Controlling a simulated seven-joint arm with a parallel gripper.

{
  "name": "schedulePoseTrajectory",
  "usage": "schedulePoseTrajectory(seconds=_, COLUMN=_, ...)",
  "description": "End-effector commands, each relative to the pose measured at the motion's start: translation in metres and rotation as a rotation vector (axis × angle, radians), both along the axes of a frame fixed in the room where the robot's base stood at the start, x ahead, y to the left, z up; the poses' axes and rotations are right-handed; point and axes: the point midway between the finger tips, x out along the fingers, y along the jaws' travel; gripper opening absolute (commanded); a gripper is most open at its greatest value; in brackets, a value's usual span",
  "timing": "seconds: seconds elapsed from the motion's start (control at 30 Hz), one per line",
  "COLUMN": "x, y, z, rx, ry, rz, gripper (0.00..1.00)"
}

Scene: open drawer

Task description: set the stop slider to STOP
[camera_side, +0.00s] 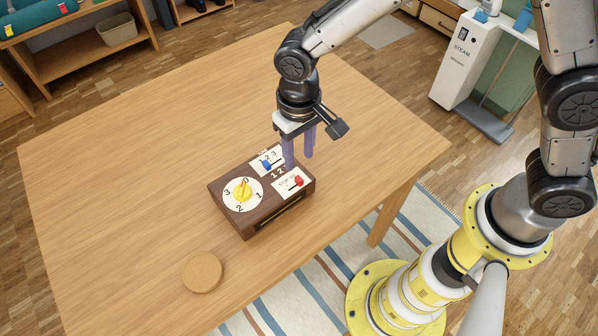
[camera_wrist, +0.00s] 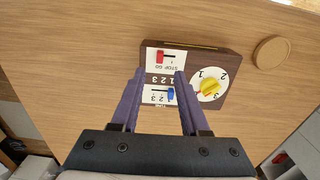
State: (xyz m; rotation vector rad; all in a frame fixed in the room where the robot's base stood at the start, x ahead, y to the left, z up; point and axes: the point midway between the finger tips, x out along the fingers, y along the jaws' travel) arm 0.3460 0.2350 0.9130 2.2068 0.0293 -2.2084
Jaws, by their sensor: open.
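A dark brown wooden box (camera_side: 240,222) sits on the table, and it also shows in the wrist view (camera_wrist: 235,68). Its stop slider has a red knob (camera_side: 299,181) on a white STOP/GO plate (camera_side: 284,186). The knob stands at the plate's right end in the side view, apparently the GO end; the lettering is small. In the wrist view the red knob (camera_wrist: 160,57) is at the plate's left end. My gripper (camera_side: 298,160) is open, empty and pointing down over the box's back right part. In the wrist view its fingertips (camera_wrist: 160,72) flank the area below the stop plate.
The box also carries a yellow dial (camera_side: 242,190) and a blue slider knob (camera_side: 266,164), close to my fingers. A round cork disc (camera_side: 202,272) lies in front of the box. The table (camera_side: 120,150) is otherwise clear.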

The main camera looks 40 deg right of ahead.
Motion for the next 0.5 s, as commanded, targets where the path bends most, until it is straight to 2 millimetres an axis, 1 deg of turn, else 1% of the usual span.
schedulePoseTrajectory(seconds=0.03, x=-0.001, y=-0.001, z=-0.012, rx=-0.003, ry=0.005, rz=0.000, gripper=0.45)
schedulePoseTrajectory(seconds=0.2, x=-0.001, y=-0.001, z=-0.043, rx=-0.002, ry=0.003, rz=0.000, gripper=0.45)
schedulePoseTrajectory(seconds=0.33, x=-0.001, y=-0.001, z=-0.060, rx=-0.002, ry=0.003, rz=0.000, gripper=0.45)
schedulePoseTrajectory(seconds=0.5, x=0.000, y=0.000, z=-0.072, rx=0.000, ry=0.001, rz=0.000, gripper=0.45)
